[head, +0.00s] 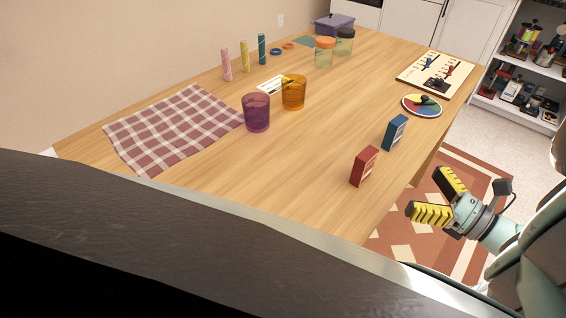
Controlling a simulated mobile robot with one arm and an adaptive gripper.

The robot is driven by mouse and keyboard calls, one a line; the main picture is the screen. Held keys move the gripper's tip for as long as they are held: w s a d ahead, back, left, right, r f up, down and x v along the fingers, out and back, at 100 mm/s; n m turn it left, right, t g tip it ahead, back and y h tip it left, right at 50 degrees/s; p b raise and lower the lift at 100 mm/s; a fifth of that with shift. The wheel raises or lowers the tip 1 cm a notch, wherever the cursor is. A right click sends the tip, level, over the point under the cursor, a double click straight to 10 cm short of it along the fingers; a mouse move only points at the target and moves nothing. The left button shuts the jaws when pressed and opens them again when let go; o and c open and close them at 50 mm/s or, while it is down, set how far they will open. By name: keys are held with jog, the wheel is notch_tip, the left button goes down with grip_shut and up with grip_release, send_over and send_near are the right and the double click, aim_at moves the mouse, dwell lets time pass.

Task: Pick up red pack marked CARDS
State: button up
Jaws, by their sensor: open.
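A small red pack (364,167) stands upright on the wooden table, near its right-hand edge. Its print is too small to read. A similar blue pack (395,132) stands upright a little behind it and to the right. My gripper (437,196) is at the lower right, beyond the table edge and over the patterned rug. Its yellow-padded fingers are apart, with nothing between them. It is to the right of the red pack and does not touch it.
A purple cup (256,112) and an orange cup (294,92) stand mid-table. A checked cloth (170,128) lies at left. A colored disc (422,105) and a board (436,72) lie behind the packs. Bare tabletop (310,165) surrounds the red pack's left side.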

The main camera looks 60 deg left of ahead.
aim_at(372, 159)
jog(key=a, duration=0.2)
jog(key=s+a+b, duration=0.1)
jog(key=a, duration=0.5)
jog(key=shift+s, duration=0.25)
jog(key=shift+s+a+f+b, duration=0.1)
jog(key=shift+s+a+b, duration=0.1)
jog(key=shift+a, duration=0.65)
jog(key=shift+s+a+f+b, duration=0.1)
jog(key=shift+s+a+b, duration=0.1)
jog(key=shift+a, duration=0.7)
jog(key=shift+s+a+b, duration=0.1)
jog(key=shift+s+a, duration=0.1)
jog(key=shift+a, duration=0.65)
jog(key=shift+d, duration=0.1)
jog(key=c, duration=1.3)
